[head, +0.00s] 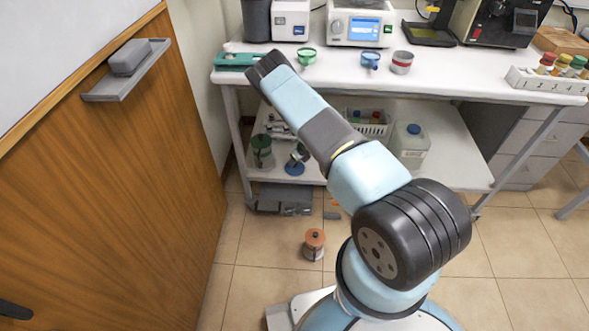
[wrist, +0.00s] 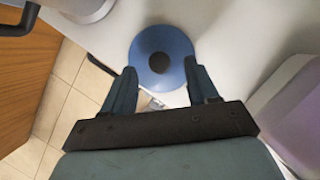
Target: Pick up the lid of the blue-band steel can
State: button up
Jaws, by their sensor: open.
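The lid (wrist: 176,55) shows from above in the wrist view as a blue disc with a dark round knob in its middle. In the head view the blue-band can (head: 298,158) stands on the lower shelf under the bench. My gripper (wrist: 160,68) is open, with one finger on each side of the lid's near part. Nothing is held between the fingers. The can's body below the lid is hidden in the wrist view.
A green-banded can (head: 262,150) stands left of the blue one on the shelf (head: 455,165). A white jug (head: 410,145) stands to the right. An orange-topped can (head: 314,244) is on the floor. The bench top (head: 470,85) overhangs the shelf. A wooden panel (head: 120,190) bounds the left.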

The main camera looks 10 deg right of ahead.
aim_at(295, 166)
jog(key=shift+x, duration=1.35)
grip_shut()
jog(key=shift+r, duration=0.1)
